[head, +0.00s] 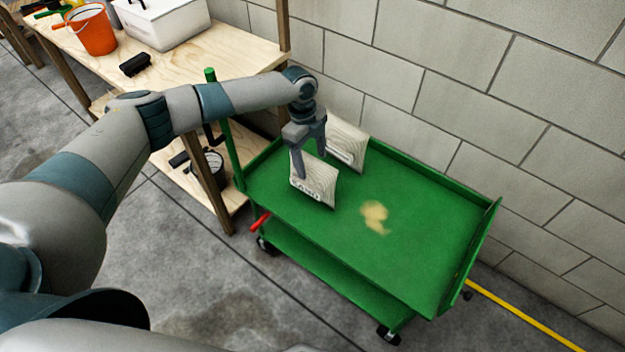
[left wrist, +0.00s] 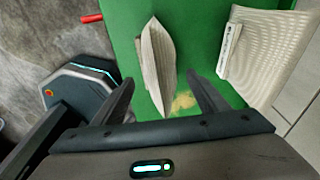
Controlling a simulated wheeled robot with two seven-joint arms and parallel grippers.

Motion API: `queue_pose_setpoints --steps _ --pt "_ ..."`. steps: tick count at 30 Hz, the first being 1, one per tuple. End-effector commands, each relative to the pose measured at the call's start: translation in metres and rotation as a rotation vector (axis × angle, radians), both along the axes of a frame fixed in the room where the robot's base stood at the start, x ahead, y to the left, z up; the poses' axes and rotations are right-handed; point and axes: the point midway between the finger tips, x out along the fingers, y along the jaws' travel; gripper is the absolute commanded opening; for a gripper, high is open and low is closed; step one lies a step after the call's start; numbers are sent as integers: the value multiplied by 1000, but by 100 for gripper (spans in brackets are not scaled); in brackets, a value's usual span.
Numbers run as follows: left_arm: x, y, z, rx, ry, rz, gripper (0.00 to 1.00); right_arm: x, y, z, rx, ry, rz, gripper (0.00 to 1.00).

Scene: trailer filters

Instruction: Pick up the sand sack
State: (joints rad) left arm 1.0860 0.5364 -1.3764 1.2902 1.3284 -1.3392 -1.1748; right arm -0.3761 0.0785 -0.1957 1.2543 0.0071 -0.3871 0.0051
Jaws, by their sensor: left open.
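Two pale sacks stand on the green cart's top (head: 420,245). The nearer sack (head: 316,184) has dark lettering that seems to read SAND. The other sack (head: 346,143) stands behind it, toward the wall, with its label partly hidden. My left gripper (head: 311,172) is over the nearer sack, pointing down, with its fingers apart. In the left wrist view, the nearer sack (left wrist: 157,62) shows edge-on between the open fingers (left wrist: 165,92), with a gap on each side. The other sack (left wrist: 262,50) is to the right, outside the fingers. My right gripper is not in view.
A tan sand patch (head: 375,217) lies on the cart top. Raised green edges border the cart. A block wall (head: 460,110) runs behind it. A wooden shelf (head: 225,62) at the left holds an orange bucket (head: 92,32) and a white bin (head: 165,24).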

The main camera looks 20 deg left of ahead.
Motion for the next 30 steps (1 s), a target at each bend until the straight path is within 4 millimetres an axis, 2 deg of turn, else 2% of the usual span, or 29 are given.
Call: queue_pose_setpoints --steps 2,9,24,30 --pt "-2 -6 -8 1 2 -1 67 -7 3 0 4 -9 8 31" --pt "-3 -9 -32 1 2 1 67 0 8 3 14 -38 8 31" --pt "-3 -9 -34 0 0 0 67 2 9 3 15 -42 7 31" --pt "-3 -9 -34 0 0 0 19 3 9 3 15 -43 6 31"
